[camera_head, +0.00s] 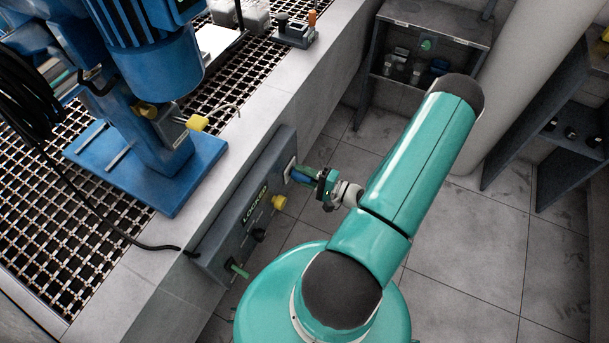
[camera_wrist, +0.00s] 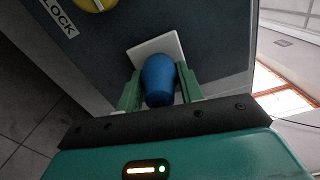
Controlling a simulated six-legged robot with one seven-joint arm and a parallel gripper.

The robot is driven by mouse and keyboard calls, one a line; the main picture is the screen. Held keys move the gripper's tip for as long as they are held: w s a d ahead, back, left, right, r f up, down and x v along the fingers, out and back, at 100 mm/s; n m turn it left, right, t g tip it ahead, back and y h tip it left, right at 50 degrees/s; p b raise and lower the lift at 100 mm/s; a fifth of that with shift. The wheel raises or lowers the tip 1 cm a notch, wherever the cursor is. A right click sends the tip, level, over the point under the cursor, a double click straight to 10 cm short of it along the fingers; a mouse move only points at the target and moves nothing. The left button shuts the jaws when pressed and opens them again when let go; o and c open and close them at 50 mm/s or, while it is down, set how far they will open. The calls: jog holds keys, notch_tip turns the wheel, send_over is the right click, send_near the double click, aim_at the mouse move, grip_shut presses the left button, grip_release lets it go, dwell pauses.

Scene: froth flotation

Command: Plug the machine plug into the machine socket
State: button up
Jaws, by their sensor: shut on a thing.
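The machine plug is a blue rounded body (camera_wrist: 158,80), held between the two green fingers of my gripper (camera_wrist: 160,76). The gripper is shut on it. The machine socket is a white square plate (camera_wrist: 171,45) on a dark grey panel, right behind the plug in the wrist view. The plug's far end meets or overlaps the plate, and its prongs are hidden, so I cannot tell how deep it sits. In the head view, my gripper (camera_head: 308,176) reaches left to the white socket plate (camera_head: 289,169) near the upper right end of the panel.
The grey panel (camera_head: 228,228) carries a LOCKED label, a yellow knob (camera_head: 279,202), a black knob (camera_head: 259,235) and a green lever (camera_head: 238,270). A blue machine (camera_head: 150,150) stands on the grating above, with a black cable running to the panel. Tiled floor lies open at right.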

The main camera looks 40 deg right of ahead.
jog(key=shift+w+a, duration=0.15)
jog(key=shift+w, duration=0.25)
jog(key=o, duration=1)
jog(key=shift+s, duration=0.15)
jog(key=v, duration=1.3)
jog(key=shift+s+d, duration=0.2)
jog(key=shift+s, duration=0.05)
